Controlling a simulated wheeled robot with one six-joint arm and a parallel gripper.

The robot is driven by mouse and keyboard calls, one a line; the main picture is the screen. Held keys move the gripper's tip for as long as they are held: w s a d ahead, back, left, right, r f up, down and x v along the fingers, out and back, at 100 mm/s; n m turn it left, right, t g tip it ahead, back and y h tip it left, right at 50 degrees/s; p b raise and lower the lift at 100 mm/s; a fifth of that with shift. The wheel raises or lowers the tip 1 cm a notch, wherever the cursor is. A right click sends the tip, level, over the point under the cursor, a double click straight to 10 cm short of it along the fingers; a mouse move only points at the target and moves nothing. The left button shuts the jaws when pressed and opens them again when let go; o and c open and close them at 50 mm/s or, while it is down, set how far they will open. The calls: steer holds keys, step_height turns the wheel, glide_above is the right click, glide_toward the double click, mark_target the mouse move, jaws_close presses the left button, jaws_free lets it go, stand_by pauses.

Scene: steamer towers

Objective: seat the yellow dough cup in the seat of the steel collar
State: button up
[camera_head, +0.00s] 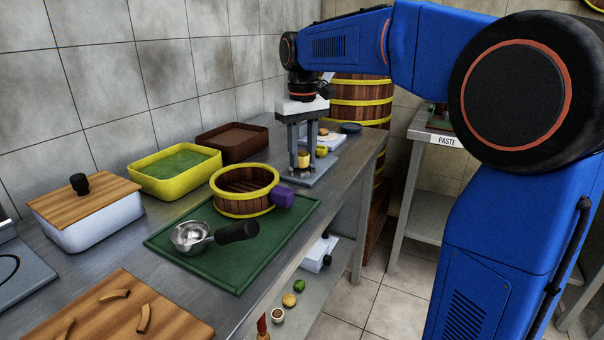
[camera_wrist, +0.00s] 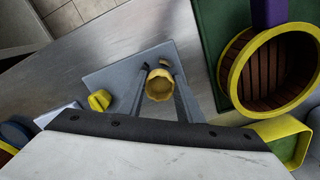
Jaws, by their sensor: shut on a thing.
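The yellow dough cup (camera_head: 304,160) is between the two fingers of my gripper (camera_head: 303,166), which is shut on it and points down. The wrist view shows the cup (camera_wrist: 159,88) from above, with an open round mouth, between the fingers (camera_wrist: 159,80). Below it lies a flat grey metal plate (camera_head: 316,178), which also shows in the wrist view (camera_wrist: 105,78). I cannot make out the steel collar or its seat; the cup and fingers hide part of the plate. I cannot tell whether the cup touches anything beneath it.
A small yellow piece (camera_head: 322,151) sits beside the gripper. A wooden steamer ring (camera_head: 247,205) with yellow bands, a purple block (camera_head: 284,197) and a ladle (camera_head: 192,237) are on a green mat (camera_head: 165,242). Yellow (camera_head: 176,186) and brown (camera_head: 232,148) trays stand behind.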

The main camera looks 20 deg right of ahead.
mark_target(302, 154)
steer(key=shift+f, duration=0.4)
stand_by(0.5)
steer(key=o, duration=1.3)
step_height(302, 154, up, 17)
steer(key=shift+r, duration=0.2)
